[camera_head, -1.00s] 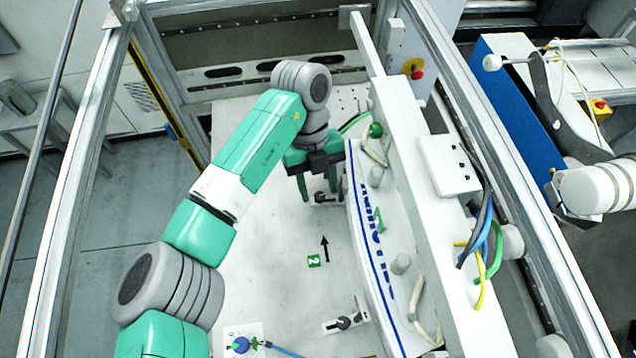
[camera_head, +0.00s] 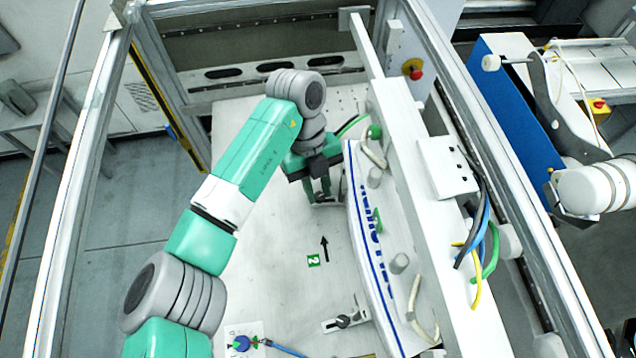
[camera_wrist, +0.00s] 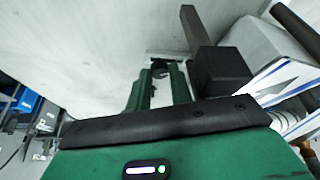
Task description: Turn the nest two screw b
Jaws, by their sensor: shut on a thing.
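My gripper (camera_head: 318,193) points down at a small dark screw with a bracket, beside the long white part with blue lettering (camera_head: 366,232). In the wrist view, the two green fingers of my gripper (camera_wrist: 160,82) are on either side of the dark round screw head (camera_wrist: 160,69), at a pale metal bracket (camera_wrist: 168,55). The gripper is shut on this screw. In the head view the fingers hide most of it. A second dark screw (camera_head: 343,321) on a similar bracket is nearer, at the lower middle. A green label "2" (camera_head: 313,260) and a black arrow (camera_head: 325,248) pointing toward the gripped screw lie between them.
A white beam (camera_head: 418,165) runs along the right of the plate, with cables (camera_head: 482,245) hanging from it. The plate (camera_head: 285,285) left of the label is bare.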

